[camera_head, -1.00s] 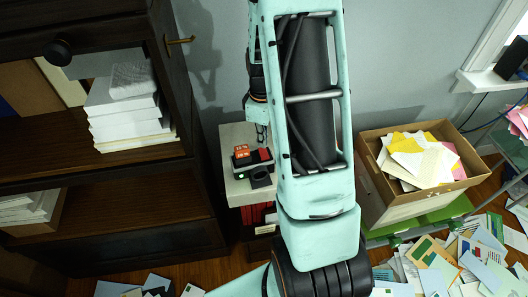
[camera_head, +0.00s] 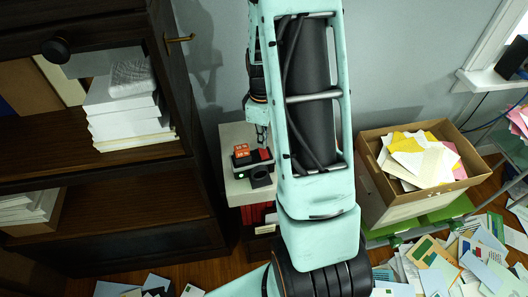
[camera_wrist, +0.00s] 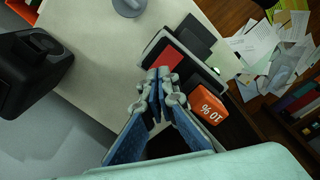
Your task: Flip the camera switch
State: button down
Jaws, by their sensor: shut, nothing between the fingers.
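A dark device with a red panel (camera_wrist: 168,58) lies on the light-topped stand in the wrist view. It also shows in the head view (camera_head: 262,155), beside an orange-red block. I cannot clearly make out which part is the camera switch. A small pale light spot (camera_wrist: 216,70) shows on the device. My gripper (camera_wrist: 160,78) has blue fingers with their tips together, right at the edge of the red panel; whether they touch it is unclear. In the head view my gripper (camera_head: 262,136) is small, just above the device and partly hidden by my arm.
An orange block marked "10 %" (camera_wrist: 210,107) lies close to the fingers. A dark shelf (camera_head: 200,190) stands on the left. A cardboard box of papers (camera_head: 398,207) is on the right, with papers scattered on the floor.

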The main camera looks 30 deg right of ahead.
jog(key=shift+f+b, duration=0.65)
jog(key=shift+f, duration=0.2)
dwell(0.3)
jog(key=shift+r+p, duration=2.25)
jog(key=shift+r, duration=1.35)
jog(key=shift+d, duration=0.1)
